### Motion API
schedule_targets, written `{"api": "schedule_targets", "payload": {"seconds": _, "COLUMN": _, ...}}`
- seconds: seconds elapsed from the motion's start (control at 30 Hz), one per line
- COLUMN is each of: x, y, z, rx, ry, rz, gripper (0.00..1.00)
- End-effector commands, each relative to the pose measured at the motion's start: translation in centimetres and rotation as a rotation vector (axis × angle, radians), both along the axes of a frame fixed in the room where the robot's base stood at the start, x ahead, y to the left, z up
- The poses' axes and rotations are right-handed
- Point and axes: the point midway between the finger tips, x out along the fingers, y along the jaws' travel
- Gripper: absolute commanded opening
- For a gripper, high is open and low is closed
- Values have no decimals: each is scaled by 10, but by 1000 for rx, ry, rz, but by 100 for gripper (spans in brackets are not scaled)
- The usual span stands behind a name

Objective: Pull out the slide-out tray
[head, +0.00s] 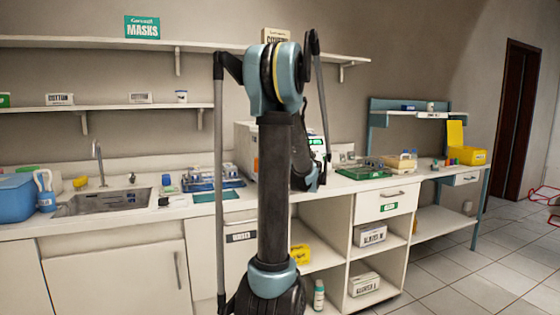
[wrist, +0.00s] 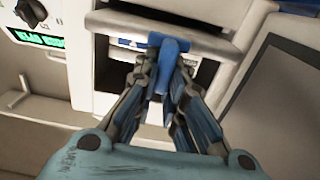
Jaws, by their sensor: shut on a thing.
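In the wrist view, my gripper (wrist: 167,72) is shut on a blue handle (wrist: 169,47), with one finger on each side. The handle stands at the front of a white machine (wrist: 88,75), below a thick pale bar (wrist: 165,22). A dark opening with pale parts shows behind my fingers. I take the handle as the slide-out tray's; the tray itself is mostly hidden by my fingers. In the head view, the white machine (head: 245,150) is on the counter, largely behind my arm. My gripper (head: 309,178) reaches its front there, but the grasp is too small to see.
The machine has a green display and a dark knob (wrist: 30,11). Right of it on the counter (head: 345,184) is a green tray (head: 363,173); a blue rack (head: 213,180) stands left, near the sink (head: 105,200). Open floor (head: 440,270) lies at right.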

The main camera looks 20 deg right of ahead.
Motion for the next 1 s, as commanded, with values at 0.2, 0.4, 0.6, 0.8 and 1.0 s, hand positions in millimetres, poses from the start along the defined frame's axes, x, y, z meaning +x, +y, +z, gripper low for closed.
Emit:
{"api": "schedule_targets", "payload": {"seconds": 0.2, "x": -39, "y": -1, "z": 0, "rx": 0, "ry": 0, "rz": -2, "gripper": 0}}
{"api": "schedule_targets", "payload": {"seconds": 0.4, "x": -58, "y": -2, "z": 0, "rx": 0, "ry": 0, "rz": 0, "gripper": 0}}
{"api": "schedule_targets", "payload": {"seconds": 0.6, "x": -63, "y": -1, "z": 0, "rx": 0, "ry": 0, "rz": 2, "gripper": 0}}
{"api": "schedule_targets", "payload": {"seconds": 0.8, "x": -63, "y": -1, "z": 0, "rx": 0, "ry": 0, "rz": 3, "gripper": 0}}
{"api": "schedule_targets", "payload": {"seconds": 1.0, "x": -63, "y": -1, "z": 0, "rx": 0, "ry": 0, "rz": 3, "gripper": 32}}
